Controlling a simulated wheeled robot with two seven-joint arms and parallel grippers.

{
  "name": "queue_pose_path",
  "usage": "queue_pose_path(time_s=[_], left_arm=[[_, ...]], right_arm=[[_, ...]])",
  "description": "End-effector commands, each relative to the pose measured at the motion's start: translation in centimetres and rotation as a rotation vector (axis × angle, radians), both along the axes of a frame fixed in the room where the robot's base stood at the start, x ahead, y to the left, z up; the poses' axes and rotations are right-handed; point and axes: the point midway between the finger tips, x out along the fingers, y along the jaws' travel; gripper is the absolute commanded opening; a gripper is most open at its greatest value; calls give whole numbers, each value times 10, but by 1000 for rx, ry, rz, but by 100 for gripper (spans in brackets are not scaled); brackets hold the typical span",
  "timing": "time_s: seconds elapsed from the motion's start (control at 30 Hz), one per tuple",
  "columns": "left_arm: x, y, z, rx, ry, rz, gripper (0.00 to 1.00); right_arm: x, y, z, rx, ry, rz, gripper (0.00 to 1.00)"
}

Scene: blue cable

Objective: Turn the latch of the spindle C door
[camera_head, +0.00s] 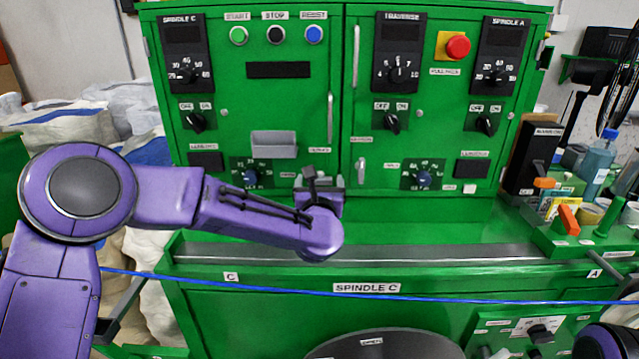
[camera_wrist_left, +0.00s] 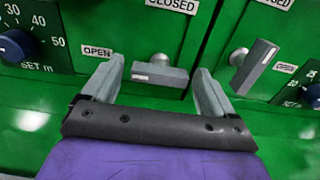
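The green spindle C door (camera_head: 237,80) is the left door of the cabinet. In the left wrist view its grey latch (camera_wrist_left: 160,73) lies nearly level. A CLOSED label (camera_wrist_left: 172,5) is above it and an OPEN label (camera_wrist_left: 97,52) to its left. My left gripper (camera_wrist_left: 157,80) is open, with one finger on each side of the latch; I cannot tell whether either touches it. In the head view the left gripper (camera_head: 320,181) is at the lower edge of this door and hides most of the latch. My right gripper is not in view.
The right door's latch (camera_wrist_left: 253,68) stands tilted close to my right finger; it also shows in the head view (camera_head: 361,170). A grey bin (camera_head: 273,145) is on the left door. A blue cable (camera_head: 450,298) crosses the front. A green ledge (camera_head: 430,222) lies below the doors.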

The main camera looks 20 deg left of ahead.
Motion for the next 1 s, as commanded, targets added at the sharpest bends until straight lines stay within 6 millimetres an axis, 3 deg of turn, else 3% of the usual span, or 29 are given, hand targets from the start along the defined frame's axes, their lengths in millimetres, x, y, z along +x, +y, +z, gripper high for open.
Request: queue_pose_path(time_s=[0.03, 0.13, 0.17, 0.57, 1.0], left_arm=[[0, 0, 0, 0, 0, 0, 70], [0, 0, 0, 0, 0, 0, 37], [0, 0, 0, 0, 0, 0, 33], [0, 0, -1, 63, 17, 0, 33], [0, 0, 0, 405, 114, 1, 33]], right_arm=[[0, 0, 0, 0, 0, 0, 0], [0, 0, 0, 0, 0, 0, 0], [0, 0, 0, 0, 0, 0, 0], [0, 0, -4, 0, 0, 0, 0], [0, 0, -17, 0, 0, 0, 0]])
